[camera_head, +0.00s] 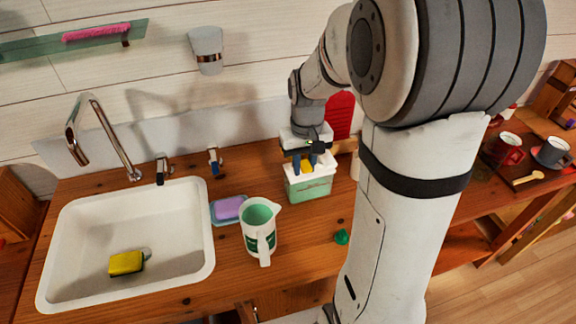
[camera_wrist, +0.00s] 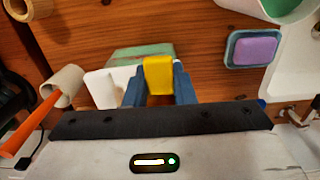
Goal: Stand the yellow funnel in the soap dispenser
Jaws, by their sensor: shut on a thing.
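The yellow funnel shows only as a small yellow piece (camera_head: 297,163) in the head view and as a yellow block-like part (camera_wrist: 158,75) in the wrist view. My gripper (camera_head: 305,161) is shut on it, with blue fingers (camera_wrist: 159,88) on either side. Directly below is a box-like container, green with a white top (camera_head: 309,188), which appears to be the soap dispenser; its green side (camera_wrist: 143,51) also shows in the wrist view. The funnel's lower end is hidden, so I cannot tell whether it is inside the opening or above it.
A white jug (camera_head: 260,235) and a purple soap on a blue dish (camera_head: 228,209) stand left of the container. Left of them is a white sink (camera_head: 75,230) with a yellow sponge (camera_head: 126,263). A small green object (camera_head: 342,237) lies on the wooden counter (camera_head: 300,270), whose front is mostly clear.

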